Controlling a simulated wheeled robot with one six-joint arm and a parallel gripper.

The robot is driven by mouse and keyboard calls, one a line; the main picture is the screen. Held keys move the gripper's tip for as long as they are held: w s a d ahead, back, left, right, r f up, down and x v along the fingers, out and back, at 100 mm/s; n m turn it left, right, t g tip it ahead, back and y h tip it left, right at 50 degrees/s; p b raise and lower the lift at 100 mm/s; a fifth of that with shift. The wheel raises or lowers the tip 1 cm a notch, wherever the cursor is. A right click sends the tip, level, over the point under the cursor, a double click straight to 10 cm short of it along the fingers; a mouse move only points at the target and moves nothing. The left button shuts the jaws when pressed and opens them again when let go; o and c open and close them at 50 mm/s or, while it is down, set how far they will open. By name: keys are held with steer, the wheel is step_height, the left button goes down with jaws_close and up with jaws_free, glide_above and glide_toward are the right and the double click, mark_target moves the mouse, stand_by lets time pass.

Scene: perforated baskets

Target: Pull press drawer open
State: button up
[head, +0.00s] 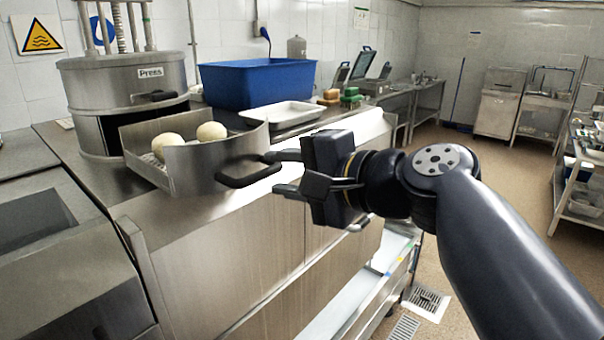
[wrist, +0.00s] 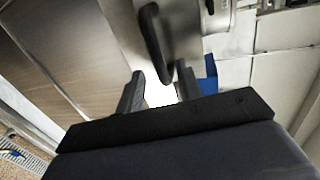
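The press (head: 125,75) is a round steel machine labelled "Press" at the left of the head view. Its steel drawer (head: 208,172) stands out from the front, with two pale dough balls (head: 168,146) inside. The drawer's black bar handle (head: 248,178) sticks out from its curved front. My gripper (head: 273,172) is open beside the handle's right end. In the wrist view the handle (wrist: 154,42) extends down to the space between my two spread fingertips (wrist: 160,78). Contact between fingers and handle cannot be made out.
A blue tub (head: 258,84) and a white tray (head: 283,113) stand behind the drawer on the steel counter (head: 190,215). Open floor (head: 490,175) lies to the right, with a steel rack (head: 580,175) at the far right edge.

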steer(key=b+v, duration=0.2)
steer(key=v, duration=0.8)
steer(key=shift+s+d, duration=0.2)
steer(key=shift+s, duration=0.05)
steer(key=shift+a, duration=0.1)
steer(key=shift+p+x, duration=1.05)
steer(key=shift+x, duration=4.3)
